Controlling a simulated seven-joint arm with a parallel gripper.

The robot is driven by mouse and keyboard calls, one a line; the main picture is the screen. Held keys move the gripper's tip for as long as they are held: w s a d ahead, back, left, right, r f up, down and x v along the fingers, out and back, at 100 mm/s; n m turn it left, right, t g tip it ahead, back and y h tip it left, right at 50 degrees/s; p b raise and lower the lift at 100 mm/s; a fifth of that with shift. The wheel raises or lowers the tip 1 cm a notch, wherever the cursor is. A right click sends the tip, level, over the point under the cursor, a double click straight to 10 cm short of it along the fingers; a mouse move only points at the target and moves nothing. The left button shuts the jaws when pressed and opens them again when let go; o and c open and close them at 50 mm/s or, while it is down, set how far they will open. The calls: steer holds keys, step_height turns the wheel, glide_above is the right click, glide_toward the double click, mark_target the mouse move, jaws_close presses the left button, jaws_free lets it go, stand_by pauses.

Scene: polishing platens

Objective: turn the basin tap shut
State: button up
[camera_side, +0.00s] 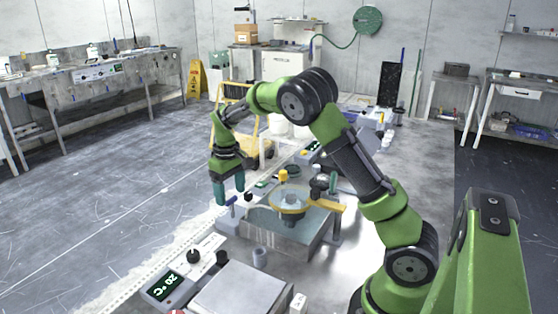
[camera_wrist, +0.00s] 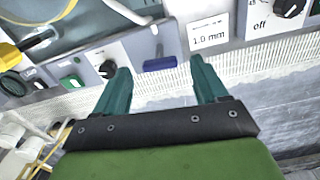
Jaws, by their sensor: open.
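The tap has a short blue bar handle (camera_side: 231,201) at the near left corner of the grey basin (camera_side: 268,228). In the wrist view the blue handle (camera_wrist: 160,64) lies crosswise at the end of a metal stem, below the panel edge. My gripper (camera_side: 229,191) is open and points down just above the handle. In the wrist view its two teal fingertips (camera_wrist: 160,68) stand apart, with the handle in the gap between them, further from the camera. I see no clear contact. Whether water runs from the tap cannot be told.
A round yellowish platen (camera_side: 290,201) sits over the basin, with a yellow arm (camera_side: 328,204) beside it. A black knob (camera_wrist: 107,69) and a white "1.0 mm" label (camera_wrist: 208,33) flank the handle. A temperature display (camera_side: 163,284) stands at the near left.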

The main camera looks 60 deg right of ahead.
steer(key=shift+f, duration=0.75)
steer(key=c, duration=1.1)
steer(key=shift+o, duration=0.2)
